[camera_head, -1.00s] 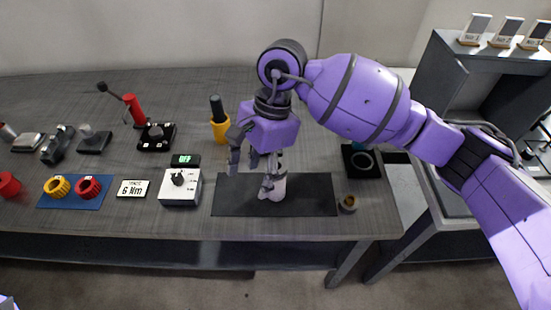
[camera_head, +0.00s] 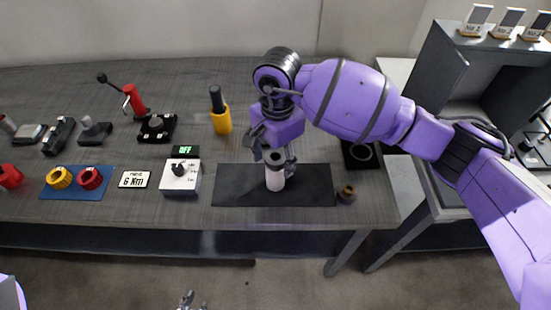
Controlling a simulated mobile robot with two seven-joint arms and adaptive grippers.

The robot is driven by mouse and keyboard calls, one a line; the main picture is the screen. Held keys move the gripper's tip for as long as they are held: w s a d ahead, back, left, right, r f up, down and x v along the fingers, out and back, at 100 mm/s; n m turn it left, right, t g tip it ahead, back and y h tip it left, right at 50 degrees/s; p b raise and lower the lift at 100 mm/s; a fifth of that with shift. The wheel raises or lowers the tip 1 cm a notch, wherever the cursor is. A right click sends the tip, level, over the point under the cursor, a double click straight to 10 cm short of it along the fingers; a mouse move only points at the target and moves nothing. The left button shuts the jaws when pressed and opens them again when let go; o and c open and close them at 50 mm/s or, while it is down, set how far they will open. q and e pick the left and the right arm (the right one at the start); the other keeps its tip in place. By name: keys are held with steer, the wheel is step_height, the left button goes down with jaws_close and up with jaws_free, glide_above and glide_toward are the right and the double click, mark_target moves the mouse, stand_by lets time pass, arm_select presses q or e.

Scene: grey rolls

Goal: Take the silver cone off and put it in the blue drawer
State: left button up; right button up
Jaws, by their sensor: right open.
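A pale pinkish cylinder (camera_head: 275,180) stands upright on the black mat (camera_head: 315,188), with a grey top part. I cannot tell whether that grey part is the silver cone, because my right gripper partly hides it. My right gripper (camera_head: 273,153) is open, its fingers close around or beside the top of the cylinder; contact is unclear. The tips of my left gripper (camera_head: 190,300) show small at the bottom edge, away from the table, and their state is unclear. I see no blue drawer.
Left of the mat stand a white dial box (camera_head: 180,178) and a yellow holder with a black handle (camera_head: 221,121). A black block with a ring (camera_head: 360,154) and a grey cabinet (camera_head: 435,70) are to the right.

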steer(key=c, duration=1.4)
steer(key=shift+r, duration=0.15)
steer(key=shift+r, duration=0.2)
steer(key=s+a+r, duration=0.2)
steer(key=a+r, duration=0.2)
steer(key=s+a+r+b, duration=0.1)
steer(key=s+a+r, duration=0.2)
steer(key=a+r, duration=0.1)
steer(key=s+a+r, duration=0.2)
steer(key=a+r, duration=0.2)
steer(key=shift+s+r+b, duration=0.2)
steer(key=shift+b, duration=0.2)
